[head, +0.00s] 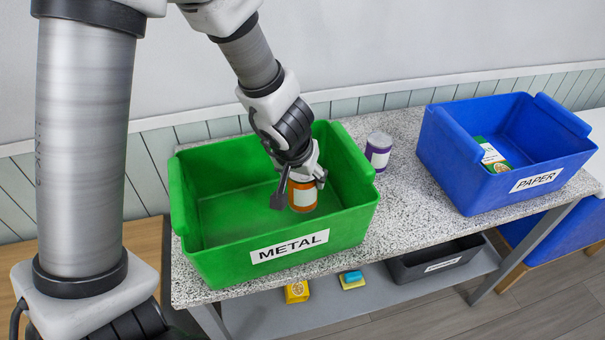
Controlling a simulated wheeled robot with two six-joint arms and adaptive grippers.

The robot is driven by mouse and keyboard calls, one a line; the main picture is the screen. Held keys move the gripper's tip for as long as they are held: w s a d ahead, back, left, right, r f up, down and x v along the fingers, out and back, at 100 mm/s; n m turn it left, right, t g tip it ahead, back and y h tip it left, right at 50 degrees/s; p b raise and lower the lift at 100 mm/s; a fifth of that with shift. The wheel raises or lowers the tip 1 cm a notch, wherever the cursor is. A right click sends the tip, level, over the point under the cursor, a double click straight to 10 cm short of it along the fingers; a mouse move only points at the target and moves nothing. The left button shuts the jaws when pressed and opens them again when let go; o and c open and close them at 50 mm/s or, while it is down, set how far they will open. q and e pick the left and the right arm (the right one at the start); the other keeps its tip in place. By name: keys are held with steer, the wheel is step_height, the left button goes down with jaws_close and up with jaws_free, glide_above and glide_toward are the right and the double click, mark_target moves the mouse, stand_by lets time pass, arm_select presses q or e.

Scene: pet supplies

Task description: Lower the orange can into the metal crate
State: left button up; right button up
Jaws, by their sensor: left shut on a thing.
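The orange can (302,195) with a white label is held by my left gripper (300,180). The gripper points down and its fingers close on the upper part of the can. The can is upright and shows inside the outline of the green metal crate (220,255), toward its right side. I cannot tell whether the can touches the crate floor. The crate has a white METAL label on its front and no other object shows in it. My right gripper is not in view.
A purple can (378,151) stands on the speckled table (400,215) just right of the green crate. A blue PAPER crate (465,185) holds a green and white box (492,155). A lower shelf (330,308) has a yellow box (296,291), sponges (351,280) and a black crate (430,262).

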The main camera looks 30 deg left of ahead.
mark_target(298, 179)
arm_select(q)
steer(key=shift+f+b, duration=1.9)
steer(key=shift+f, duration=0.2)
stand_by(1.1)
steer(key=o, duration=1.2)
steer(key=shift+v, duration=3.8)
